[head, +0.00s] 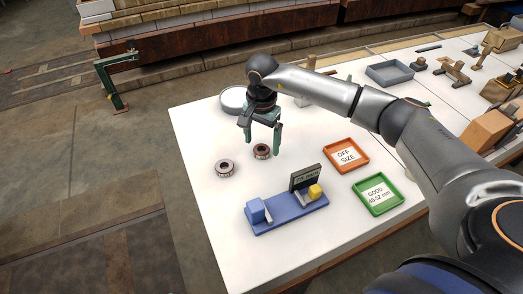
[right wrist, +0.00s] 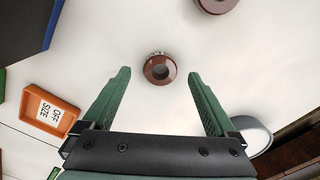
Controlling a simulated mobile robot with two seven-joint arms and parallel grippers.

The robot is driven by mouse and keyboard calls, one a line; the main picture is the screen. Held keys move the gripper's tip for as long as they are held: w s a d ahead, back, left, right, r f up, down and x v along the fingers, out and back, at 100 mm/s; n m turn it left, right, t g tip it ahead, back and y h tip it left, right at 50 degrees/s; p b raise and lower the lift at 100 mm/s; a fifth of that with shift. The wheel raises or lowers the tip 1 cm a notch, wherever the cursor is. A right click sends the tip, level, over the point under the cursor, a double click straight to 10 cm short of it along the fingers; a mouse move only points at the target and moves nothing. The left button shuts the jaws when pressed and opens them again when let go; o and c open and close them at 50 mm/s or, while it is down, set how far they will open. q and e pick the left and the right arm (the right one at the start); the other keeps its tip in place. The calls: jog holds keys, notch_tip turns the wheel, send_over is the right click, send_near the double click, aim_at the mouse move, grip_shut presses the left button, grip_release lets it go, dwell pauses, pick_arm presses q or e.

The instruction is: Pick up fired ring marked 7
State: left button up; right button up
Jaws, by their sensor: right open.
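Two brown fired rings lie flat on the white table in the head view. One ring (head: 262,151) is below my right gripper, and the other ring (head: 225,167) lies to its left and nearer. Their marks are too small to read, so I cannot tell which is 7. My right gripper (head: 262,142) is open and empty, pointing down above the first ring. In the right wrist view this ring (right wrist: 160,69) shows ahead, centred between the green fingers (right wrist: 160,73). The other ring (right wrist: 215,3) is cut off at the top edge. My left gripper is not in view.
A blue gauge (head: 290,213) with a dark display stands in front of the rings. An orange OFF SIZE tray (head: 365,162) and a green GOOD tray (head: 399,199) are to the right. A round pale dish (head: 232,99) lies behind the gripper. The table's left part is clear.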

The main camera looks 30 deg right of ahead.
jog(key=shift+f, duration=0.95)
jog(key=c, duration=1.4)
jog(key=shift+r, duration=0.1)
jog(key=shift+c, duration=0.2)
